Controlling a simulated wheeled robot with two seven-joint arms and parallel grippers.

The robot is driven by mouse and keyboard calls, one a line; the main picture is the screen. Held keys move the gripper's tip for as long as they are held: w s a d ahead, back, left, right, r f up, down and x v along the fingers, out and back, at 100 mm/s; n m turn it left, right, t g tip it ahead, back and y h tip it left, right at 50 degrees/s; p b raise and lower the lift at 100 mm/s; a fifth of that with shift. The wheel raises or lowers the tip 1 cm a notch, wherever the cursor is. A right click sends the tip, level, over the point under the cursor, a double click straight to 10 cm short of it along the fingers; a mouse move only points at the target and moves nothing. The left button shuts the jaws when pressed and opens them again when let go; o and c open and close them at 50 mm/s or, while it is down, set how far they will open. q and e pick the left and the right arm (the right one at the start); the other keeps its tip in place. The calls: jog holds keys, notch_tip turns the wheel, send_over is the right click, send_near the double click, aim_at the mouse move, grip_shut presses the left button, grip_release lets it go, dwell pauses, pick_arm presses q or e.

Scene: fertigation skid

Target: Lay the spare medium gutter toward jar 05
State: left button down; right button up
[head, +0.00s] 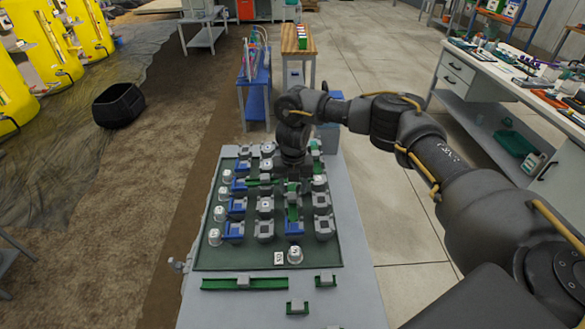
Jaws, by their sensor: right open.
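My right gripper (293,182) points down over the far middle of the dark green board (215,262); it is open, and its fingertips are small and partly hidden by the wrist. A green gutter (293,213) lies lengthwise on the board just below it; I cannot tell whether they touch. Loose green gutters lie in front of the board: a long one (265,283) at left and short ones (297,308) and (326,281) at right. I cannot tell which is the spare medium one.
Grey blocks (264,230) and blue pieces (236,229) crowd the board in rows. A white tag (279,258) lies near the front jar. The grey table (345,285) has bare room at the right front. A workbench (470,75) stands farther right.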

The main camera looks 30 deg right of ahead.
aim_at(293, 195)
notch_tip(293, 195, up, 10)
jog(key=shift+f, duration=0.2)
dwell(0.5)
